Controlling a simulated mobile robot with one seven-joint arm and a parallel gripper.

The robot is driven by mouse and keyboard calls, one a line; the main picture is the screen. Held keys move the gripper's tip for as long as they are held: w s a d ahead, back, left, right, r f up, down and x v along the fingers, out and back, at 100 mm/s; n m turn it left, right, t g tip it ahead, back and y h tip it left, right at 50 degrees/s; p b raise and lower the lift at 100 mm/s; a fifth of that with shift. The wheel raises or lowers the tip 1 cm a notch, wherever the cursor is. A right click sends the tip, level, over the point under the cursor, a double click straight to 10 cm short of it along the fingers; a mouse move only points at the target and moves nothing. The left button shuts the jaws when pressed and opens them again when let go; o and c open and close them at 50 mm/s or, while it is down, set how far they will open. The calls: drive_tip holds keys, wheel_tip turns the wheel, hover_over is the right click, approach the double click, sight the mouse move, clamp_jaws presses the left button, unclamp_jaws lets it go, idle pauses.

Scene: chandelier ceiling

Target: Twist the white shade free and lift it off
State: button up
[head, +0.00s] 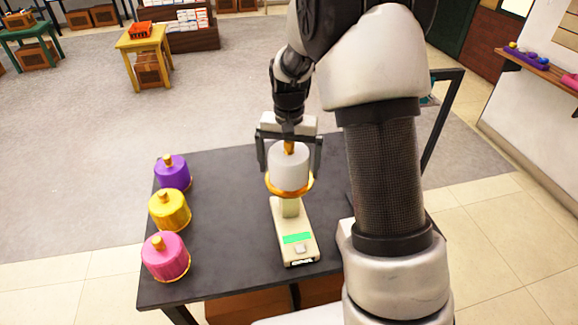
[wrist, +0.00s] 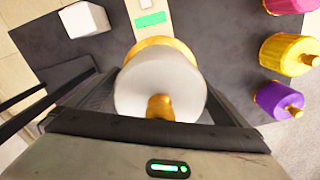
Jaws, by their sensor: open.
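The white shade (head: 288,167), a short cylinder with a gold knob on top, sits upright on a gold ring (head: 276,190) on a cream stand (head: 291,225) on the dark table. My gripper (head: 290,168) is over it from above, its dark fingers open, one on each side of the shade. In the wrist view the white shade (wrist: 158,80) lies between the fingers, with its gold knob (wrist: 160,107) close to my palm. I cannot tell whether either finger touches the shade.
Purple (head: 173,172), yellow (head: 169,210) and pink (head: 165,257) shades with gold knobs stand along the left of the table (head: 225,265). The stand has a green panel (head: 296,238). A white block (wrist: 84,19) shows in the wrist view. My arm covers the table's right side in the head view.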

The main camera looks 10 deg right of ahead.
drive_tip(key=shift+f, duration=0.15)
drive_tip(key=shift+c, duration=0.4)
drive_tip(key=c, duration=1)
drive_tip(key=n, duration=0.3)
drive_tip(key=shift+n, duration=0.4)
drive_tip(key=shift+n, duration=0.8)
drive_tip(key=shift+n+p, duration=0.35)
drive_tip(key=shift+n, duration=0.65)
